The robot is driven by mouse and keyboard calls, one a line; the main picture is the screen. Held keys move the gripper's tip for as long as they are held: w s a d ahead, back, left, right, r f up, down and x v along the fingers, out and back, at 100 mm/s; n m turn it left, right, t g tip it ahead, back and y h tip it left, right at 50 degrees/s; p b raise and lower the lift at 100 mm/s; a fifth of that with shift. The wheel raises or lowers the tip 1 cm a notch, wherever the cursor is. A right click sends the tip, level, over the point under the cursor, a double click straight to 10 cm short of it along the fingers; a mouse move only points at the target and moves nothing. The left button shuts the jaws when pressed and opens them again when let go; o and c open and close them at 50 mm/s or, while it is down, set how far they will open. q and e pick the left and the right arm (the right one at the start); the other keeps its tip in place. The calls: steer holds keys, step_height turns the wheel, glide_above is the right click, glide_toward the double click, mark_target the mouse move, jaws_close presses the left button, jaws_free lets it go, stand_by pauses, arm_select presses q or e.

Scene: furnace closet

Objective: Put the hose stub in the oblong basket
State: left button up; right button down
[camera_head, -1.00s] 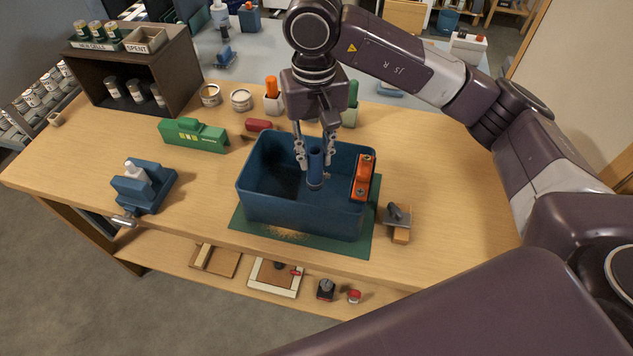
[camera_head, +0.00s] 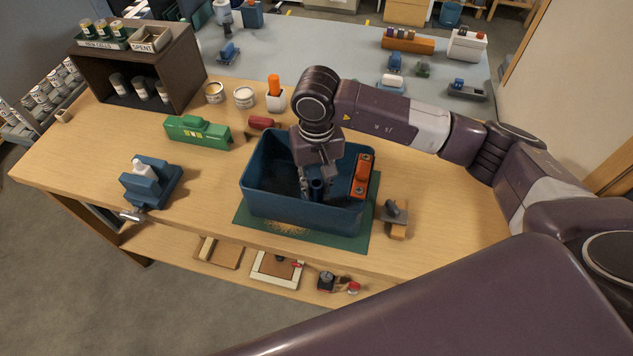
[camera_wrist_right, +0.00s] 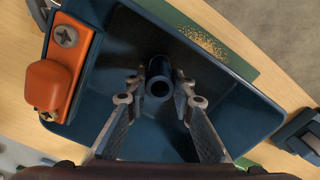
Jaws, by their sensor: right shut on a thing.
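The oblong basket (camera_head: 262,210) is a dark blue open bin on a green mat on the wooden bench. The hose stub (camera_head: 317,184) is a short dark blue tube, upright inside the basket's walls. It also shows in the right wrist view (camera_wrist_right: 159,78), its round open end facing the camera. My right gripper (camera_head: 316,187) reaches down into the basket, its fingers on either side of the stub and shut on it. In the right wrist view the fingertips (camera_wrist_right: 158,92) flank the stub. Whether the stub touches the basket floor cannot be told. My left gripper is not in view.
An orange piece (camera_head: 362,175) sits at the basket's right rim. A grey-handled wooden tool (camera_head: 395,217) lies right of the mat (camera_head: 356,243). A green block (camera_head: 197,132) and a blue vise (camera_head: 150,184) stand to the left. Bench between vise and basket is clear.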

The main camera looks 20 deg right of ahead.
steer(key=shift+f, duration=0.15)
steer(key=c, duration=1.7)
jaws_free()
steer(key=shift+o, duration=0.2)
steer(key=shift+r, duration=0.25)
steer(key=shift+r+b, duration=0.3)
step_height(320, 180, up, 11)
steer(key=b, duration=0.4)
steer(key=shift+r, duration=0.15)
